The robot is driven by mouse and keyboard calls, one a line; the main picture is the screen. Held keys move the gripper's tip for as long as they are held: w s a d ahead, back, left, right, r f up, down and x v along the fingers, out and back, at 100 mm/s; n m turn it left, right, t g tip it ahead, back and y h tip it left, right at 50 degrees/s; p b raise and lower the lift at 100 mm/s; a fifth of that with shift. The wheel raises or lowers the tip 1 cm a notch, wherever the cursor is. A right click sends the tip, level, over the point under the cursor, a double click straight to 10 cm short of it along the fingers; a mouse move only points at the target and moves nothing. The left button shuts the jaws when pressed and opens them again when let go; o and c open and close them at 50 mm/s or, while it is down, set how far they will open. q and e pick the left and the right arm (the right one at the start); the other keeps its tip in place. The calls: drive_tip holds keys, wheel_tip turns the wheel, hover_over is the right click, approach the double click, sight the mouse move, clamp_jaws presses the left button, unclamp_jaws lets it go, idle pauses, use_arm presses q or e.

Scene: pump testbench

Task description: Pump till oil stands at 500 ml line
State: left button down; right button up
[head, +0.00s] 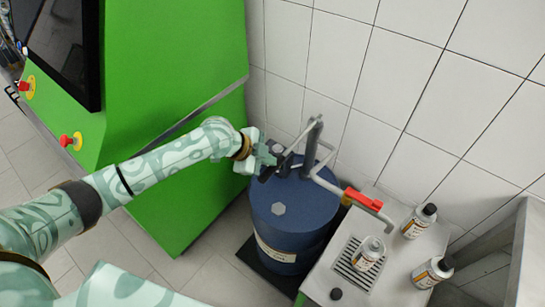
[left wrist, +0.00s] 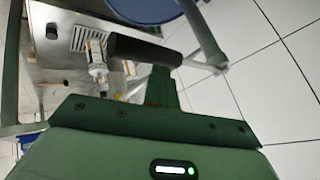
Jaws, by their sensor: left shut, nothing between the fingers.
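A grey hand pump (head: 312,150) stands on the blue drum (head: 285,230). Its lever ends in a black grip, which shows in the left wrist view (left wrist: 145,50). My left gripper (head: 268,158) is at the lever end. Its shut fingers (left wrist: 163,88) look close beside the black grip, with nothing held; I cannot tell whether they touch it. The pump's spout with a red valve part (head: 363,199) reaches over the steel bench. A bottle (head: 368,254) stands on the bench grate under the spout and also shows in the left wrist view (left wrist: 97,58). Its oil level is not readable. My right gripper is out of view.
The steel bench (head: 320,285) carries two more bottles, one at the back (head: 419,221) and one at the right (head: 432,272), and a small black cap (head: 336,294). A green cabinet (head: 185,90) stands left of the drum. A tiled wall is close behind.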

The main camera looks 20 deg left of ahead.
sight(267, 173)
use_arm(q)
drive_tip(key=shift+s+a+f+b, duration=0.1)
drive_tip(key=shift+s+f+b, duration=0.1)
drive_tip(key=shift+f+b, duration=0.9)
drive_tip(key=shift+s+f+b, duration=0.15)
drive_tip(key=shift+f+b, duration=0.25)
drive_tip(key=shift+f, duration=1.3)
idle(1.9)
drive_tip(key=shift+r, duration=0.1)
idle(0.5)
drive_tip(key=shift+w+r+p, duration=0.2)
drive_tip(key=shift+r+p, duration=1.3)
drive_tip(key=shift+r, duration=0.25)
drive_tip(key=shift+w+r+p, duration=0.2)
drive_tip(key=shift+r+p, duration=1.3)
drive_tip(key=shift+r, duration=0.25)
drive_tip(key=shift+w+r+p, duration=0.2)
drive_tip(key=shift+r+p, duration=1.2)
drive_tip(key=shift+r, duration=0.15)
drive_tip(key=r+p, duration=0.4)
drive_tip(key=r, duration=0.1)
drive_tip(key=shift+w+d, duration=0.2)
drive_tip(key=shift+d, duration=0.05)
